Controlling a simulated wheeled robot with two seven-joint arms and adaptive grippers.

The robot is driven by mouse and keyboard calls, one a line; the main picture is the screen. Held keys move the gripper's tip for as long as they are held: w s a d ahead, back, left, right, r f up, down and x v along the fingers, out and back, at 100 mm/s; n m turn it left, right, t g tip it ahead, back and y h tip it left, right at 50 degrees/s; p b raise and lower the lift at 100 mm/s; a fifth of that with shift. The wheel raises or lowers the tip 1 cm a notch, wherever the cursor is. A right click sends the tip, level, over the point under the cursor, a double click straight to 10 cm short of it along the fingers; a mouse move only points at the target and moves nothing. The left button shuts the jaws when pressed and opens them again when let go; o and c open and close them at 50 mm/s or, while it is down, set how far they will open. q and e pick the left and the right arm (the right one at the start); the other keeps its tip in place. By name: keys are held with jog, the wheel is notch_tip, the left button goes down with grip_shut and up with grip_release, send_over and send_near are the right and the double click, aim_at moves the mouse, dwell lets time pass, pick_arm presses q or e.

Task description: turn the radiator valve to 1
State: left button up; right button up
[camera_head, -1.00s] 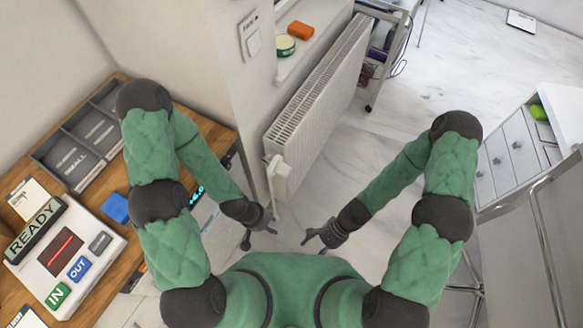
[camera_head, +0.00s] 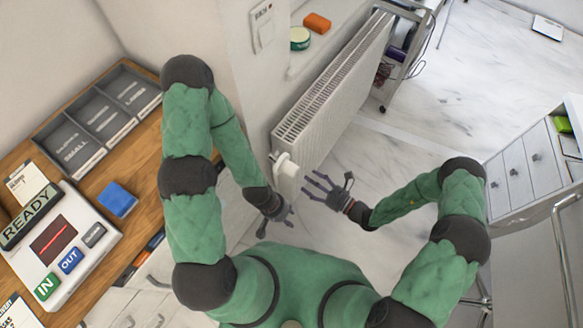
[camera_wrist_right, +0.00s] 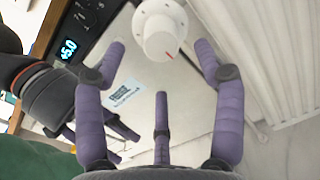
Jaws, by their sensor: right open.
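The white radiator valve (camera_head: 287,165) sits at the near lower corner of the white radiator (camera_head: 325,95). In the right wrist view the round valve knob (camera_wrist_right: 160,30) is at the top centre, with a red mark on its face; its numbers are too small to read. My right gripper (camera_head: 318,188) is open and empty, just right of and below the valve in the head view. In the wrist view its fingers (camera_wrist_right: 162,70) spread on either side of the knob, apart from it. My left gripper (camera_head: 284,213) is below the valve; its finger opening is unclear.
A wooden desk (camera_head: 140,135) with a grey tray and a device stands at left. An orange block (camera_head: 317,23) and a round tin (camera_head: 300,38) lie on the sill. A trolley (camera_head: 405,50) stands beyond the radiator. Open floor (camera_head: 400,140) lies right of it.

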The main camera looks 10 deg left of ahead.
aim_at(297, 173)
jog(key=b+x, duration=0.1)
jog(key=x, duration=0.8)
jog(key=shift+a, duration=0.15)
jog(key=c, duration=1.1)
